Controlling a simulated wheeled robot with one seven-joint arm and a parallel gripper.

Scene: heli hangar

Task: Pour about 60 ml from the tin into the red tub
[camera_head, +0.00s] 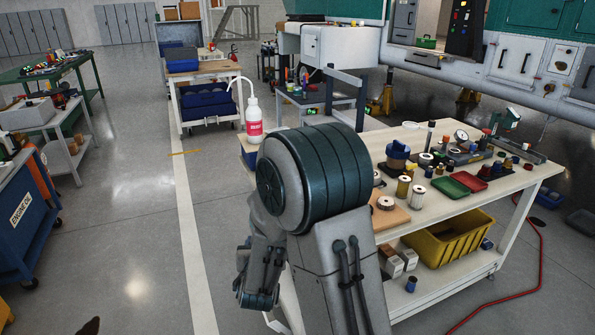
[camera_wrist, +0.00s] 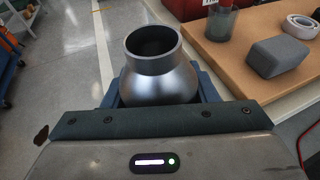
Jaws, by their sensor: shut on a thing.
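My gripper (camera_wrist: 159,88) is shut on a shiny metal vessel, the tin (camera_wrist: 160,82), in the wrist view. The tin has a round body, a narrower neck and an open mouth. Its inside is dark, so I cannot tell how full it is. Blue fingers show on both sides of its body. In the head view my arm fills the middle, and I cannot make out the tin there. A shallow red tray (camera_head: 470,182), the only red tub-like thing I see, lies on the workbench (camera_head: 520,180) at the right, beside a green tray (camera_head: 450,188).
A white bottle with a red label (camera_head: 254,122) stands behind my arm. Jars, a blue-capped pot (camera_head: 397,154) and small parts crowd the bench. A clear cup (camera_wrist: 220,23) and a grey block (camera_wrist: 280,57) sit on a wooden board (camera_wrist: 255,85).

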